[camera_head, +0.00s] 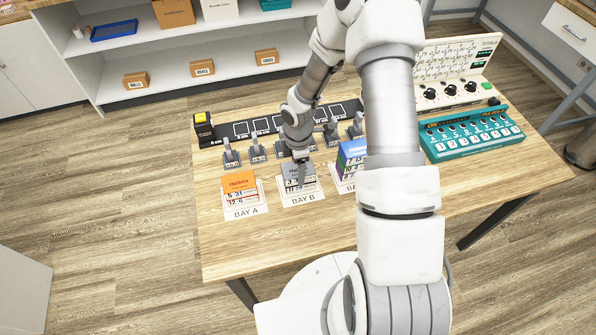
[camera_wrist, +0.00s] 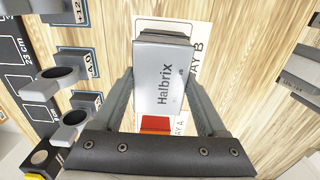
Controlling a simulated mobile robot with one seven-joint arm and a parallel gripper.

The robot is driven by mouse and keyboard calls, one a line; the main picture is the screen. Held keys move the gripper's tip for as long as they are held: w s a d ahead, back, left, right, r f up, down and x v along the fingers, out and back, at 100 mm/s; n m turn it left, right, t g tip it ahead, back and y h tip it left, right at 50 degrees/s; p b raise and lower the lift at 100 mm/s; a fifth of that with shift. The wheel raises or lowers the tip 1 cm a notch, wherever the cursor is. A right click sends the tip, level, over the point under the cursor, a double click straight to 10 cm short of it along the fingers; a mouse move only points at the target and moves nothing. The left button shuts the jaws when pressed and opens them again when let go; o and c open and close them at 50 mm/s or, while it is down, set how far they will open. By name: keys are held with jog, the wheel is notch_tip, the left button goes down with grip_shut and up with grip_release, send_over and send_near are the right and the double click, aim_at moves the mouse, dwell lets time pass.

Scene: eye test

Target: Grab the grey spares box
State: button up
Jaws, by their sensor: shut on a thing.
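The grey box (camera_head: 291,171), marked Halbrix, is at the BAY B card (camera_head: 303,198) on the wooden table. In the wrist view the grey box (camera_wrist: 163,78) fills the space between the two fingers. My gripper (camera_head: 300,172) is shut on it, one finger on each side; it also shows in the wrist view (camera_wrist: 161,90). I cannot tell whether the box rests on the card or is slightly raised. Part of the box's front is hidden by my gripper in the head view.
An orange box (camera_head: 238,183) stands at BAY A to the left. A blue box (camera_head: 350,156) stands to the right, partly hidden by my arm. Grey clamp-like fixtures (camera_head: 257,152) line the back of these boxes. A teal panel (camera_head: 470,133) stands at the right. The table's front is clear.

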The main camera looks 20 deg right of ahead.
jog(key=c, duration=0.5)
jog(key=shift+r, duration=0.4)
notch_tip(320, 180, up, 4)
jog(key=shift+d+f, duration=0.1)
jog(key=shift+d, duration=0.05)
jog(key=s+d+r, duration=0.2)
jog(key=d, duration=0.1)
jog(key=s+d+r, duration=0.2)
jog(key=s+d, duration=0.1)
jog(key=s+d+r+p, duration=0.1)
jog(key=s+d+r, duration=0.1)
jog(key=shift+s+d+r, duration=0.2)
jog(key=shift+d, duration=0.2)
